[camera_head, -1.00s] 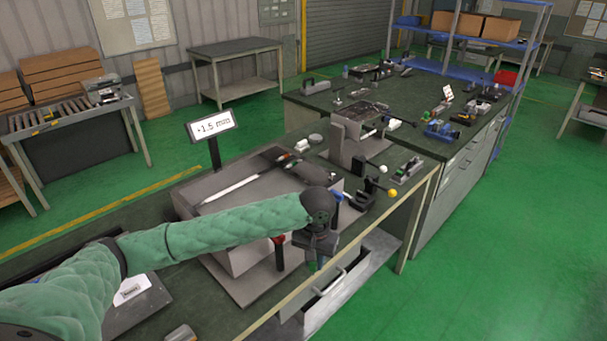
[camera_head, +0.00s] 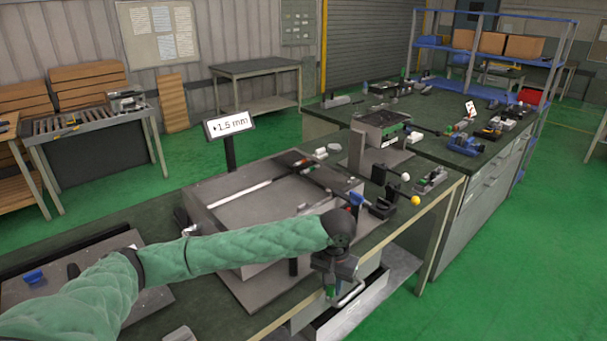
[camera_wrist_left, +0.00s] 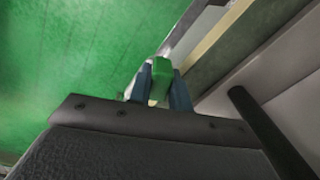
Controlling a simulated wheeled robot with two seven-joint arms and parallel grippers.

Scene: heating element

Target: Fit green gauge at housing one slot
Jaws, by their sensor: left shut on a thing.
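A small green gauge (camera_wrist_left: 161,72) sits between the blue-grey fingers of my left gripper (camera_wrist_left: 162,88) in the left wrist view, over the bench edge and green floor. In the head view my left gripper (camera_head: 331,291) hangs at the front edge of the bench, in front of the grey housing block (camera_head: 222,217) and apart from it. The gauge is too small to make out clearly there. I cannot tell which part is the housing one slot; my arm hides part of the block's front. My right gripper is not in view.
A sign (camera_head: 229,124) reading 1.5 mm stands behind the block. An open drawer (camera_head: 350,307) lies below the gripper. Black posts with a yellow ball (camera_head: 415,201) stand to the right. A second bench (camera_head: 466,165) with several tools is farther back. Green floor is clear at right.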

